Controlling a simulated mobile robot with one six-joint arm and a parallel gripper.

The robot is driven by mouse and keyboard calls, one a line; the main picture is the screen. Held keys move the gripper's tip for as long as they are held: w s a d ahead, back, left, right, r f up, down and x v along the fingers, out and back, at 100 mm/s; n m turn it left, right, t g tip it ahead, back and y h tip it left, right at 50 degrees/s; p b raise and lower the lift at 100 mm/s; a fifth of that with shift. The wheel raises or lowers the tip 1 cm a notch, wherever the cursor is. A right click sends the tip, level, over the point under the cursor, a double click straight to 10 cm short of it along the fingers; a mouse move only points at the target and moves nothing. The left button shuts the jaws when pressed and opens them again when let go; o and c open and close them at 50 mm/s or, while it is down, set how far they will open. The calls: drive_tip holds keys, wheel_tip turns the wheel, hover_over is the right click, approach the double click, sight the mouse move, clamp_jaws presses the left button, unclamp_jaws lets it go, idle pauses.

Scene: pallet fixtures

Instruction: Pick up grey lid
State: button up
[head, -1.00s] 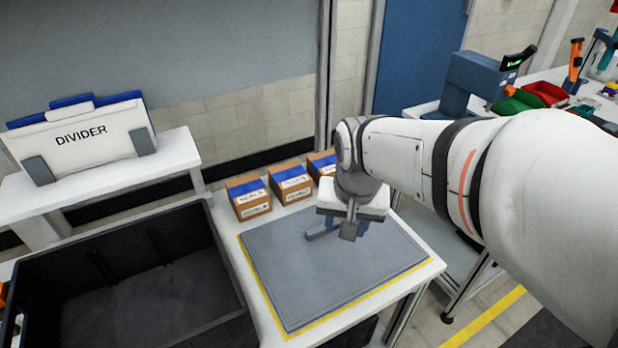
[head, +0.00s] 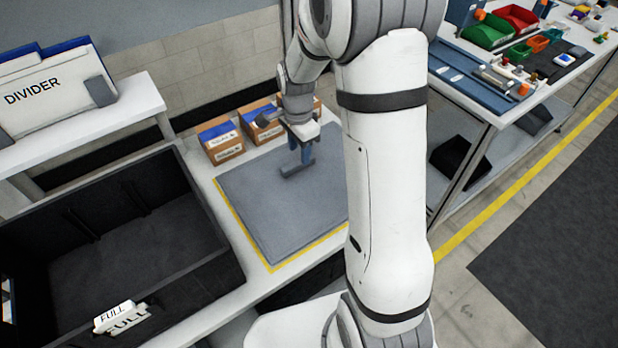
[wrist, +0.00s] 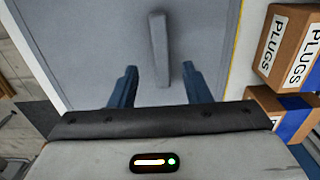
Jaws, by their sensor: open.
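The grey lid (head: 262,205) lies flat on the white table inside a yellow outline. In the wrist view the lid (wrist: 100,40) has a raised bar handle (wrist: 158,50) running up the picture. In the head view the handle (head: 298,168) shows just under the fingers. My gripper (head: 303,152) is open above the lid. In the wrist view my gripper's two blue fingers (wrist: 160,84) stand on either side of the handle's near end. I cannot tell whether they touch it. My arm hides the lid's right part in the head view.
Cardboard boxes (head: 221,140) with blue labels stand behind the lid; PLUGS boxes (wrist: 290,45) show close in the wrist view. A black crate (head: 215,275) with a FULL tag (head: 115,317) is at left. A DIVIDER board (head: 45,90) stands on a shelf. A side bench (head: 480,95) holds bins.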

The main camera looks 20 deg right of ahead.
sight(298, 162)
drive_tip(key=f, duration=0.4)
drive_tip(key=shift+w+a+f+p, duration=0.15)
drive_tip(key=shift+a+p, duration=0.05)
drive_tip(key=shift+p, duration=0.1)
drive_tip(key=shift+c, duration=0.2)
clamp_jaws()
